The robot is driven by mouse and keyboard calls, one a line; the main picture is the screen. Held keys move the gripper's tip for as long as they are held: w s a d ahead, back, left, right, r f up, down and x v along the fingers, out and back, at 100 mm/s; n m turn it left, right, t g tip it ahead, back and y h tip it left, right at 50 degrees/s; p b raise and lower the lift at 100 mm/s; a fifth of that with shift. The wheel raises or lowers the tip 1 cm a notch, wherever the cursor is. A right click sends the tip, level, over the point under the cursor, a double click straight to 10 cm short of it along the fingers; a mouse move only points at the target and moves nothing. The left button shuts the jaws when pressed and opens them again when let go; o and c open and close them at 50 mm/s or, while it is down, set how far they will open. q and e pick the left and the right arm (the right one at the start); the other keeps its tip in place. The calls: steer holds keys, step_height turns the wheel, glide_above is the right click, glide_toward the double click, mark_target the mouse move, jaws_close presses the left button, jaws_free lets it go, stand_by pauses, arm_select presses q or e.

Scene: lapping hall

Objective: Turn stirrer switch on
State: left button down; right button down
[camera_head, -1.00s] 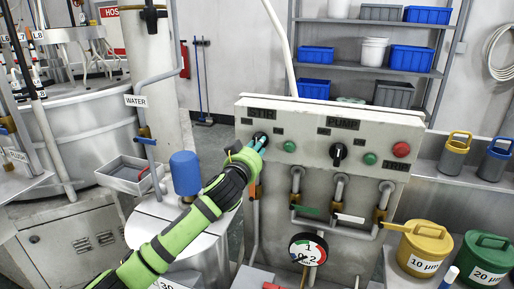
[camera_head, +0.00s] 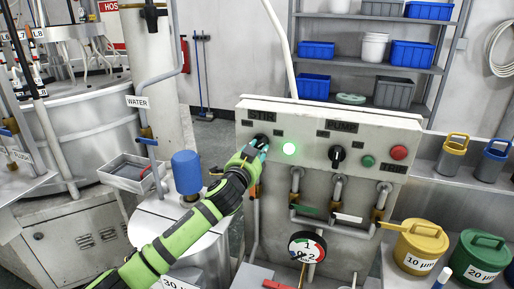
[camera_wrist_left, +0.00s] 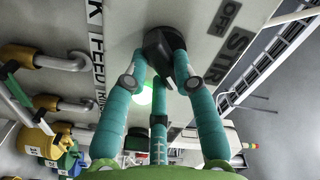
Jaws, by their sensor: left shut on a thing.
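The stirrer switch is a black rotary knob (camera_head: 258,137) under the STIR label at the left of the grey control panel (camera_head: 300,118). My left gripper (camera_head: 261,145) is shut on this knob, and its fingers partly hide it in the head view. In the left wrist view the teal fingers (camera_wrist_left: 158,90) surround the black knob (camera_wrist_left: 162,42), beside an OFF mark. The green lamp (camera_head: 289,149) right of the knob glows brightly. My right gripper is not in view.
The PUMP knob (camera_head: 336,154), an unlit green button (camera_head: 368,161) and a red button (camera_head: 399,152) sit further right on the panel. Pipes and a gauge (camera_head: 306,247) are below. A blue-capped vessel (camera_head: 187,173) stands left of my forearm.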

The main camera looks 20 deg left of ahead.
arm_select(q)
steer(key=shift+m+p, duration=0.35)
steer(key=shift+m, duration=0.75)
steer(key=c, duration=1)
jaws_free()
steer(key=shift+s, duration=0.1)
steer(key=s, duration=1.2)
steer(key=shift+a, duration=0.25)
steer(key=shift+w, duration=0.1)
